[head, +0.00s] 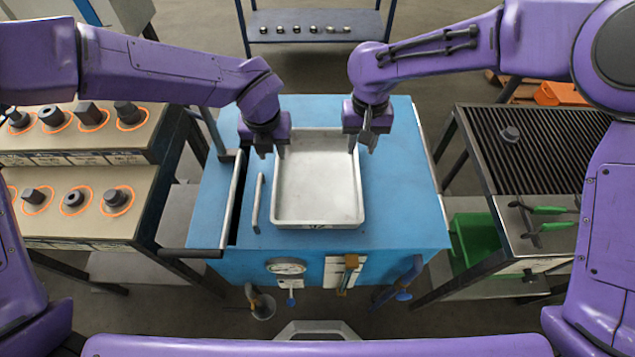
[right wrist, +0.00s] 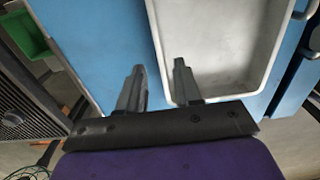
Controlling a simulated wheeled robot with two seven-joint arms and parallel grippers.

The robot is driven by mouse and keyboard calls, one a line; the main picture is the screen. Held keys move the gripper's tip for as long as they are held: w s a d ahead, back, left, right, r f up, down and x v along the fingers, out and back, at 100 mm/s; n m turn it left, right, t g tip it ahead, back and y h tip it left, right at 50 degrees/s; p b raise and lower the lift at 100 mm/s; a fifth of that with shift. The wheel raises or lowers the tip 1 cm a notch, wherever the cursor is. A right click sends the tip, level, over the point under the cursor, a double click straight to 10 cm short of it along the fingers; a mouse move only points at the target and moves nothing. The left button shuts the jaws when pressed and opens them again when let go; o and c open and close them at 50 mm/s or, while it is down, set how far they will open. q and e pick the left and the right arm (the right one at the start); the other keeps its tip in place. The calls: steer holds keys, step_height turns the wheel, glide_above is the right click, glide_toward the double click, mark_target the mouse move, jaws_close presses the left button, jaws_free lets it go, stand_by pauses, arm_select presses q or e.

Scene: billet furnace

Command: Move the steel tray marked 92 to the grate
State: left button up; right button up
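The steel tray (head: 318,180) is a shallow, empty, light grey tray lying flat on the blue cabinet (head: 410,200); I cannot read a 92 on it. It also shows in the right wrist view (right wrist: 225,45). My left gripper (head: 271,150) is at the tray's far left edge, its fingers apart. My right gripper (head: 369,140) is at the far right edge. In the right wrist view its fingers (right wrist: 157,85) are apart, one over the tray's inside and one outside its rim. The grate (head: 550,165) is the dark barred top of the stand on the right.
A small dark piece (head: 510,133) sits on the grate. Green-handled tongs (head: 545,210) lie at the grate stand's front. A green bin (head: 475,240) is below. A stepped rack (head: 75,190) with several metal pieces stands left. A gap separates cabinet and grate stand.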

mark_target(278, 170)
arm_select(q)
steer(key=shift+w+f, duration=0.1)
steer(key=shift+f, duration=0.15)
arm_select(e)
steer(key=shift+w+f, duration=0.1)
steer(key=shift+f, duration=0.1)
